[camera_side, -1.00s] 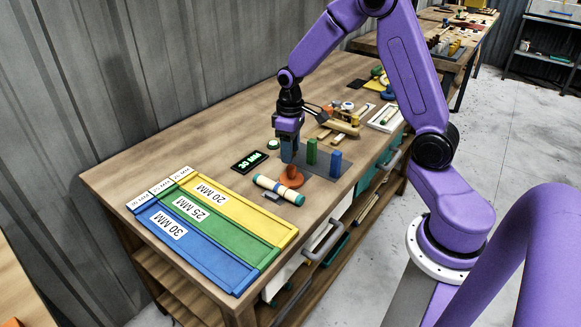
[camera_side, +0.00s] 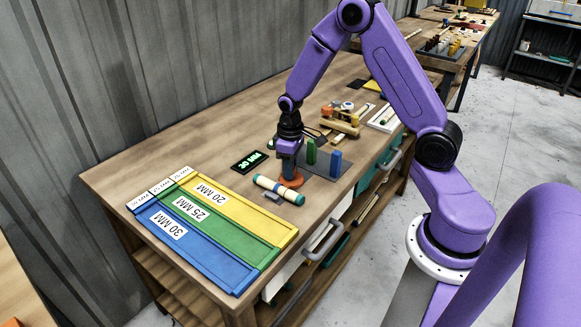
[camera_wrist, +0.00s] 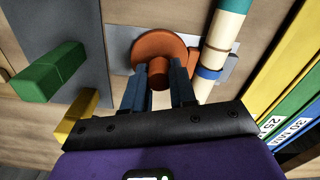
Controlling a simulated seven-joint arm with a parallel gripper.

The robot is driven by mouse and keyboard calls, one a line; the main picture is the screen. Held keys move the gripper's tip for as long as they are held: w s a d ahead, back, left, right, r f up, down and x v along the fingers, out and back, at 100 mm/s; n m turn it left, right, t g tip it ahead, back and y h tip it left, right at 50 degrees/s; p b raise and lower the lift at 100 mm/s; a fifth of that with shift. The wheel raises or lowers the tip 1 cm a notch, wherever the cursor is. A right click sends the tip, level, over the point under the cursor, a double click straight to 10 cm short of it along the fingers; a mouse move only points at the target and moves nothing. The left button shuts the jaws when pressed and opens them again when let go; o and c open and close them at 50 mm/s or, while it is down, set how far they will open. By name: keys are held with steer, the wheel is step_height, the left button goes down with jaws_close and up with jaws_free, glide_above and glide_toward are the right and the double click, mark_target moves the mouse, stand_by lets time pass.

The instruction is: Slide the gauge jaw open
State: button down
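The gauge has an orange round part with a raised knob (camera_wrist: 157,70), which I take to be its jaw. In the side view the orange part (camera_side: 291,181) sits beside a banded cane piece (camera_side: 278,189), which also shows in the wrist view (camera_wrist: 218,45). My gripper (camera_wrist: 158,88) points down with its two blue fingers apart, one on each side of the knob. It also shows low over the orange part in the side view (camera_side: 288,172). Whether the fingers touch the knob is unclear.
Green (camera_side: 311,152) and blue (camera_side: 336,163) blocks stand on a grey plate beside my gripper. Yellow, green and blue labelled trays (camera_side: 240,216) lie at the front left. A wooden tool (camera_side: 340,124) lies behind. Bare tabletop is free at the back left.

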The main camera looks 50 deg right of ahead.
mark_target(299, 174)
steer(key=shift+d, duration=2.25)
steer(key=c, duration=0.9)
jaws_free()
steer(key=shift+d, duration=0.1)
steer(key=shift+r, duration=0.15)
steer(key=shift+r, duration=0.3)
step_height(299, 174, up, 17)
steer(key=shift+f, duration=0.2)
steer(key=shift+a, duration=0.2)
